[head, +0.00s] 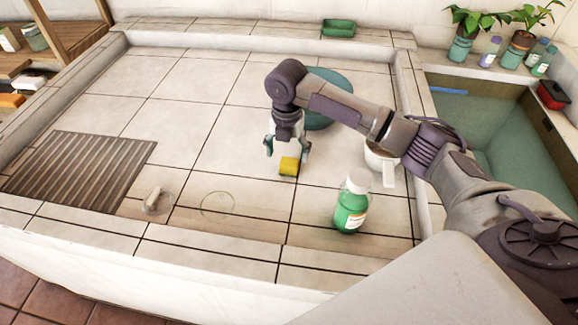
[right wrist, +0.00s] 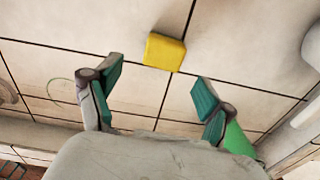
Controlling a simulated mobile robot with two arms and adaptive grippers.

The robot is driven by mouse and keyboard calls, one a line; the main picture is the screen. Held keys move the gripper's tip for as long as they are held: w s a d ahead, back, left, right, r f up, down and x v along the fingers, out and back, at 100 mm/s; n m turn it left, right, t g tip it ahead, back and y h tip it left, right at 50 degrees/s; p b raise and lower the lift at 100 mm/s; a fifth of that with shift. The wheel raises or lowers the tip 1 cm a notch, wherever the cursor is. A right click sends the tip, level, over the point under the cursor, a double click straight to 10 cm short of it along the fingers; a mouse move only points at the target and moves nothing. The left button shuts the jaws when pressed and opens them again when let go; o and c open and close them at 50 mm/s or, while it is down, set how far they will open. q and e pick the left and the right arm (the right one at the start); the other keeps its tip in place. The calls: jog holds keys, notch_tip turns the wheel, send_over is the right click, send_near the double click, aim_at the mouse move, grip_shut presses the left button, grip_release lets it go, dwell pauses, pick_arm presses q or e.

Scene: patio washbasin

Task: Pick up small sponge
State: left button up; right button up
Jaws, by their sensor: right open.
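The small sponge (head: 289,166) is a yellow block on the pale tiled counter, near the middle of the head view. In the right wrist view it (right wrist: 164,52) lies across a tile joint, ahead of the fingertips and between their lines. My right gripper (head: 286,146) points down just above and behind the sponge in the head view. Its teal-padded fingers stand wide apart and hold nothing, as the right wrist view (right wrist: 157,88) shows. I cannot tell from the head view whether a finger touches the sponge. My left gripper is in neither view.
A green bottle with a white cap (head: 350,204) and a white mug (head: 381,162) stand right of the sponge. A teal round basin (head: 335,78) is partly behind my arm. A ribbed drain panel (head: 80,172) and a small pale object (head: 153,198) lie left. The left counter is mostly clear.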

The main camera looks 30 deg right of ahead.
aim_at(289, 164)
jog(key=shift+d+f, duration=0.2)
jog(key=shift+f, duration=2.95)
jog(key=shift+c, duration=0.3)
jog(key=c, duration=0.9)
